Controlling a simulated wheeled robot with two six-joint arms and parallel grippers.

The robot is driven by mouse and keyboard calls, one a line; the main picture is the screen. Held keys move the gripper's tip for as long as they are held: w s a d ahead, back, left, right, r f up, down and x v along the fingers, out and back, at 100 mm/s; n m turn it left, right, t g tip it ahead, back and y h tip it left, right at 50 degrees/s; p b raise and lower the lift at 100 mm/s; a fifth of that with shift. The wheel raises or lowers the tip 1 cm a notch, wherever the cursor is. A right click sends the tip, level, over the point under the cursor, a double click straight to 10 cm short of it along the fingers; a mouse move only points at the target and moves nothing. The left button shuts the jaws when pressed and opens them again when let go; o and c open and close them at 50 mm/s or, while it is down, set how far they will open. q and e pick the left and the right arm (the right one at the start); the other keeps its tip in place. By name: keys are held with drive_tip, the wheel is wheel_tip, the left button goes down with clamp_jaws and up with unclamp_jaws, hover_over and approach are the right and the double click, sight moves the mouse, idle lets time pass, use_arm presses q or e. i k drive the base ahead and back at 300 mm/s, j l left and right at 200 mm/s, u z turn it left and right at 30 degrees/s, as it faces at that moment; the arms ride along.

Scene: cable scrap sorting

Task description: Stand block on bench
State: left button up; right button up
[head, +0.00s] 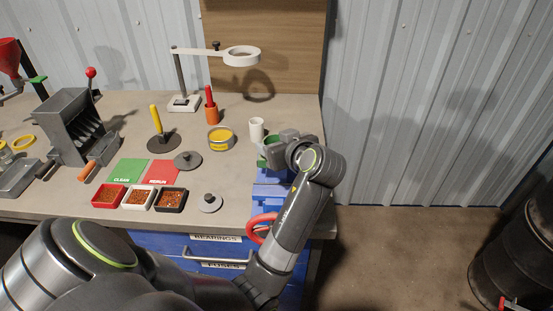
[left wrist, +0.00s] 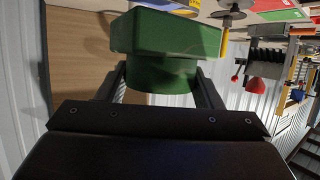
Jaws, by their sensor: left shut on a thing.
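My left gripper (head: 272,149) is above the right end of the grey bench (head: 232,101), its arm looping in from the front. In the left wrist view my left gripper (left wrist: 163,85) has a finger on each side of the narrower part of a green block (left wrist: 165,36) and is shut on it. The block's wider part sticks out beyond the fingertips. In the head view only a small green piece of the block (head: 262,163) shows beside the gripper; the rest is hidden. I cannot tell whether the block touches anything below. My right gripper is not in view.
A blue fixture (head: 272,184) sits under my gripper, with a red ring (head: 262,228) at the bench front. A white cup (head: 257,129) stands close behind. A yellow-topped tin (head: 220,139), magnifier lamp (head: 242,56) and three trays (head: 139,197) stand left.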

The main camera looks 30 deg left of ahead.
sight(220, 168)
drive_tip(key=k+j+z, duration=0.1)
drive_tip(key=j, duration=0.3)
drive_tip(key=j+z, duration=0.15)
drive_tip(key=j, duration=0.2)
drive_tip(key=k+j+z, duration=0.1)
drive_tip(key=j, duration=0.25)
drive_tip(key=k+j+z, duration=0.15)
drive_tip(key=j, duration=0.2)
drive_tip(key=k+j+z, duration=0.1)
drive_tip(key=j, duration=0.25)
drive_tip(key=k, duration=0.1)
